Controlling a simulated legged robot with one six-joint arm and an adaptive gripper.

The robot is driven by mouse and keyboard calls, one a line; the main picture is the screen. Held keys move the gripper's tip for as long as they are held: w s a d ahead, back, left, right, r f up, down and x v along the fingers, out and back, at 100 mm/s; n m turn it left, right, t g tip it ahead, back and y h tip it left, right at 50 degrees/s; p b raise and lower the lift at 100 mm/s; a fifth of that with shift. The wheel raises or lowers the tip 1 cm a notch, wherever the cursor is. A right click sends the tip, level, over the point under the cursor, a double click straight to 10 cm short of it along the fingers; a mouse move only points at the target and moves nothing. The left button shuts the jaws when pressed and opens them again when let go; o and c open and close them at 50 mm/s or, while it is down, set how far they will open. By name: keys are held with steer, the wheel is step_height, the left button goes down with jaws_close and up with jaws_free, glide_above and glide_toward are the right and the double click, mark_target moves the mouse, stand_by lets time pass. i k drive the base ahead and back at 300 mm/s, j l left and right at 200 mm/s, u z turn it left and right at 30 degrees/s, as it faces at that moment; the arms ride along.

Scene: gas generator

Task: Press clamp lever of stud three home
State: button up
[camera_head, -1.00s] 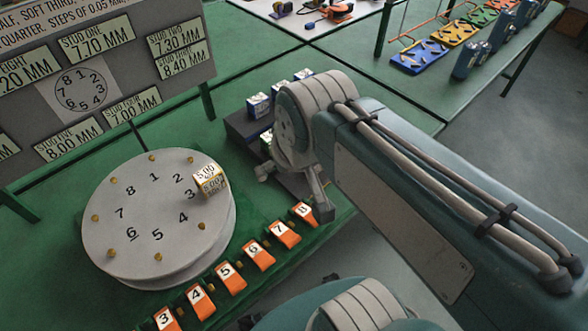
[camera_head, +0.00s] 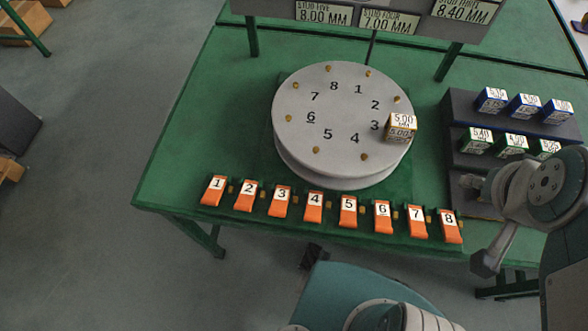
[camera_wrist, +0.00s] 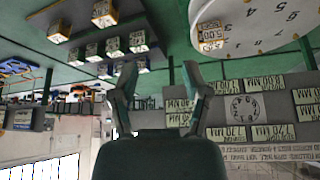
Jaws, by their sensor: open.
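The clamp lever of stud three (camera_head: 281,201) is an orange tab with a white label 3, in the row along the front edge of the green table. Stud three on the round grey dial (camera_head: 335,174) carries a yellow-edged block marked 5.00 (camera_head: 402,127), which hides the stud. The block also shows in the wrist view (camera_wrist: 211,38). My gripper (camera_wrist: 160,72) is open and empty, its two fingers spread in the wrist view. In the head view my arm end is at the right, well apart from lever 3. The levers do not show in the wrist view.
Other numbered orange levers (camera_head: 314,208) stand close on both sides of lever 3. A dark stepped rack (camera_head: 462,110) with several labelled blocks stands at the right, beside my arm. A board with millimetre signs (camera_head: 395,19) stands behind the dial. The left tabletop is clear.

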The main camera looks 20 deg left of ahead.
mark_target(281, 201)
steer(key=u, duration=0.4)
steer(key=k+j+u, duration=0.1)
steer(key=u, duration=0.25)
steer(key=j+u, duration=0.1)
steer(key=u, duration=0.3)
steer(key=k+u, duration=0.1)
steer(key=u, duration=0.25)
